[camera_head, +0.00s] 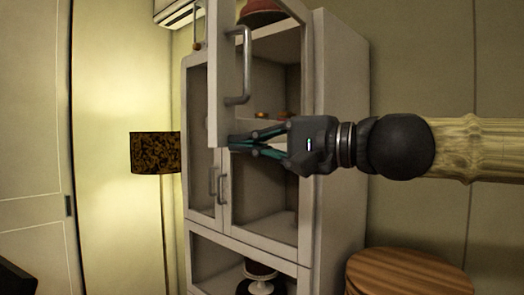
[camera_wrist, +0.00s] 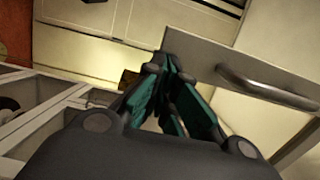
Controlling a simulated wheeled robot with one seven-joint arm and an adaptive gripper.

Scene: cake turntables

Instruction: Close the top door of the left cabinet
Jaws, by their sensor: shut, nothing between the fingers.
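The tall white cabinet (camera_head: 340,110) stands in the middle of the head view. Its top door (camera_head: 219,75) stands open, swung out from the front, with a grey bar handle (camera_head: 240,65). The door (camera_wrist: 225,65) and its handle (camera_wrist: 265,92) also show at the right of the wrist view. My gripper (camera_head: 232,143) is shut and empty, its teal fingers pointing left at the lower end of the door's handle-side edge. In the wrist view the fingers (camera_wrist: 165,70) are close to the door's near end. I cannot tell whether they touch it.
Other cabinet handles (camera_head: 218,186) sit lower down. A red item (camera_head: 262,12) and a cake on a stand (camera_head: 260,277) are inside the cabinet. A round wooden table (camera_head: 408,272) stands at lower right. A dark patterned lamp (camera_head: 155,153) is at left.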

